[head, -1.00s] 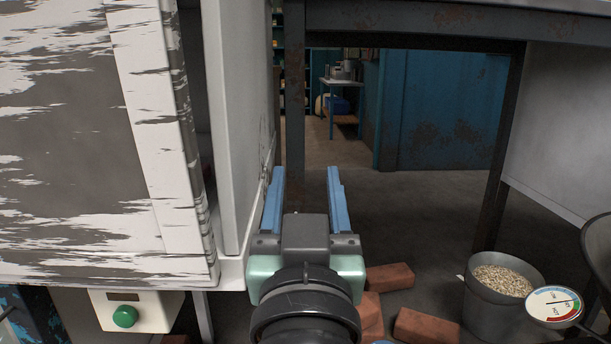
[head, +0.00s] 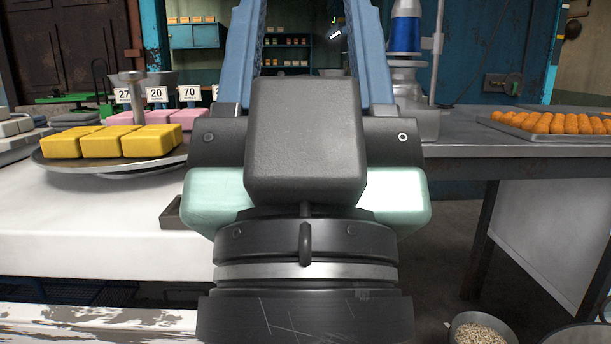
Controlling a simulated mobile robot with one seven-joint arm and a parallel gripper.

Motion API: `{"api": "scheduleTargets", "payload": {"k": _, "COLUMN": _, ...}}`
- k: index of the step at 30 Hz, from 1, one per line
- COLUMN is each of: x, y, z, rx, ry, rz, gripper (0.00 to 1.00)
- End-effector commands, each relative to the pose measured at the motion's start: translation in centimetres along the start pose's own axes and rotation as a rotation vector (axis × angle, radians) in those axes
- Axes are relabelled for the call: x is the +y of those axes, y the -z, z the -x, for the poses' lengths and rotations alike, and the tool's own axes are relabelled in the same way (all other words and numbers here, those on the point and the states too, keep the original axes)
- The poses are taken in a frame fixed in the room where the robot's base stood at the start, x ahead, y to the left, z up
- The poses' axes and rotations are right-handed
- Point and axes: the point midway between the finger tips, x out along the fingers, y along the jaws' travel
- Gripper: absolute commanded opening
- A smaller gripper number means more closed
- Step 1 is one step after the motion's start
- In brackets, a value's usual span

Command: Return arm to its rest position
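My gripper (head: 309,62) fills the middle of the head view, close to the camera. Its two blue fingers point up and away from me and stand wide apart. Nothing is held between them; shelves far behind show through the gap. The fingertips run to the top edge of the picture. My wrist hides the middle of the counter and what lies behind it.
Left, a white counter (head: 90,225) holds a round metal tray (head: 115,172) of yellow blocks (head: 105,142). Right, a metal table (head: 480,149) bears a tray of orange pieces (head: 560,123). A blue-topped device (head: 404,36) stands behind my gripper. A grain bucket (head: 480,329) is below.

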Motion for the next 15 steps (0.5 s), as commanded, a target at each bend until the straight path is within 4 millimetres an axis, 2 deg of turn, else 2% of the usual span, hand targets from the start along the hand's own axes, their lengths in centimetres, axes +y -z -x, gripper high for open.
{"api": "scheduleTargets", "payload": {"k": 1, "x": 0.0, "y": 2.2, "z": -2.4, "rx": -0.001, "ry": 0.0, "rz": 0.0, "gripper": 0.55}}
{"api": "scheduleTargets", "payload": {"k": 15, "x": 0.0, "y": 12.2, "z": -12.9, "rx": -0.002, "ry": 0.001, "rz": -0.001, "gripper": 0.55}}
